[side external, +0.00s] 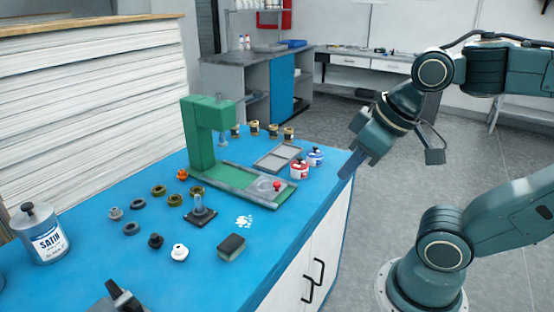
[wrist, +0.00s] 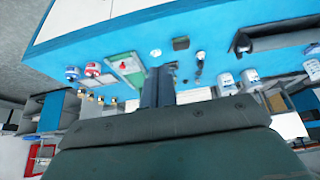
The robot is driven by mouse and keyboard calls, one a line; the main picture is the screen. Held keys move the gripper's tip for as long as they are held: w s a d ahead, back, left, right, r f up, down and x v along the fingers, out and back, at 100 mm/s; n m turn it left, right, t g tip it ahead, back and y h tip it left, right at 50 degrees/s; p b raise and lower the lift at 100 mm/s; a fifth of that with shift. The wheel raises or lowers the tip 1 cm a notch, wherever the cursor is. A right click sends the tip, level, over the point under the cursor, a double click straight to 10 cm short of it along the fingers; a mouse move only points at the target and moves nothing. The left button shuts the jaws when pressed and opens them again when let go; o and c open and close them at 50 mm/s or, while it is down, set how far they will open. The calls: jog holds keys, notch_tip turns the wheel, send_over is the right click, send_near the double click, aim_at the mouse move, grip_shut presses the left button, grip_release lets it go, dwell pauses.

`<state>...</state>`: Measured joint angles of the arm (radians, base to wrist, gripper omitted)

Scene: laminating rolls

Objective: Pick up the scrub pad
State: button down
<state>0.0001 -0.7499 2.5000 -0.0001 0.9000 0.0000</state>
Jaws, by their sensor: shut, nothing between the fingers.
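The scrub pad (side external: 232,247) is a small dark block with a lighter lower edge. It lies flat on the blue bench top near the front edge. In the wrist view the same dark pad (wrist: 181,43) shows above the fingers, some distance off. My gripper (side external: 347,175) is in the air by the bench's right end, well to the right of the pad and above the floor side. In the wrist view its fingers (wrist: 158,72) are together with nothing between them.
A green press (side external: 202,140) stands mid-bench with a grey tray (side external: 277,157) and red and blue tins (side external: 315,156) to its right. Rings, small knobs and a stamp-like tool (side external: 199,215) lie left of the pad. A SATIN can (side external: 42,235) stands far left.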

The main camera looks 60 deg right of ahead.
jog(key=c, duration=2.1)
grip_release()
jog(key=o, duration=1.3)
jog(key=w+a+f+n+g+y, duration=0.2)
jog(key=w+n+g, duration=0.1)
jog(key=w+n, duration=0.75)
jog(key=w+d+f+n+g+y, duration=0.1)
jog(key=w+f+n+g+y, duration=0.1)
jog(key=w+f+n, duration=0.5)
jog(key=shift+w+d+f+g+y, duration=0.25)
jog(key=shift+w+f, duration=1.8)
jog(key=shift+w, duration=1.25)
jog(key=shift+a, duration=0.1)
